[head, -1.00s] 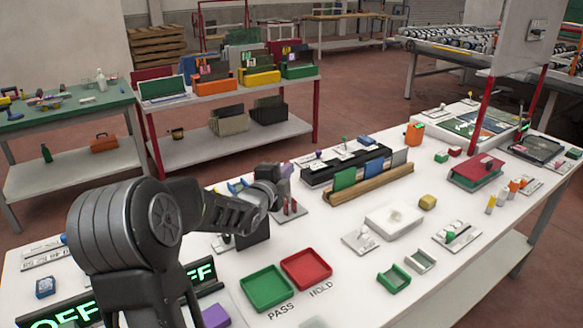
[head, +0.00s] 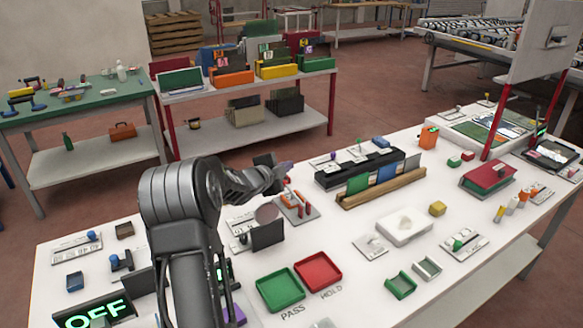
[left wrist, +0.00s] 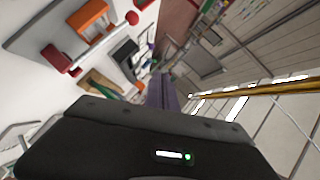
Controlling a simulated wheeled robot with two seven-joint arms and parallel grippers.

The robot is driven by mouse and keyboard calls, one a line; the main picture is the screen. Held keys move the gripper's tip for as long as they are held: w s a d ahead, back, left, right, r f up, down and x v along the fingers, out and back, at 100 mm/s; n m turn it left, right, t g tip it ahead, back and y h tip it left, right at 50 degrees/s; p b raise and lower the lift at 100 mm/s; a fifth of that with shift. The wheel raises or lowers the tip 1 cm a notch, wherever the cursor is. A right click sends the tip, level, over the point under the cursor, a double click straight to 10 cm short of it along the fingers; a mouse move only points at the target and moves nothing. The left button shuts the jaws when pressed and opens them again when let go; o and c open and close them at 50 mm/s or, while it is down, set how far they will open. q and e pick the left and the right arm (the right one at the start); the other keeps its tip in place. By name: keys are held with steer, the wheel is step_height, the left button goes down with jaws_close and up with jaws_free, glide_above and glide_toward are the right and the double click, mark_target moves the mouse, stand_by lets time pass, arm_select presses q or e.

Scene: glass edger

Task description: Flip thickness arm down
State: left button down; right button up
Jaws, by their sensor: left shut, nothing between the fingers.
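A small fixture on a grey plate (head: 312,213), with an orange block (head: 290,197) and red parts, stands on the white bench. I take it to be the thickness station, but cannot tell which part is the arm. In the left wrist view its grey plate (left wrist: 30,38), orange block (left wrist: 88,20), dark red cylinder (left wrist: 55,58) and a red ball (left wrist: 132,18) show at upper left. My left gripper (head: 288,166) is shut and empty, with purple fingers (left wrist: 160,95), just behind and above the fixture in the head view. I see no contact. My right gripper is out of view.
A dark upright panel (head: 268,235) stands in front of the fixture. Green (head: 280,308) and red (head: 318,285) trays lie nearer. A black rack with a wooden slotted holder (head: 385,190) stands to the right.

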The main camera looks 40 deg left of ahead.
arm_select(q)
steer(key=a+f, duration=0.1)
steer(key=f, duration=0.1)
steer(key=w+a+f+b, duration=0.1)
steer(key=a+f, duration=0.3)
steer(key=shift+w+a, duration=0.2)
steer(key=shift+w, duration=0.1)
steer(key=shift+a+f+p, duration=0.3)
steer(key=shift+f, duration=0.3)
steer(key=shift+a+f+n+g+h+p, duration=0.15)
steer(key=shift+f+n+g+h+p, duration=0.15)
steer(key=shift+f+n+g+p, duration=0.25)
steer(key=shift+f, duration=0.25)
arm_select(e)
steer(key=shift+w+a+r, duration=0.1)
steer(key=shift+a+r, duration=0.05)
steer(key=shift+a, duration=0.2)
arm_select(q)
steer(key=shift+f, duration=0.1)
steer(key=shift+s+b, duration=0.35)
steer(key=shift+s, duration=0.1)
steer(key=b+v, duration=0.1)
steer(key=v, duration=0.6)
steer(key=shift+w+r, duration=0.1)
steer(key=shift+r, duration=0.1)
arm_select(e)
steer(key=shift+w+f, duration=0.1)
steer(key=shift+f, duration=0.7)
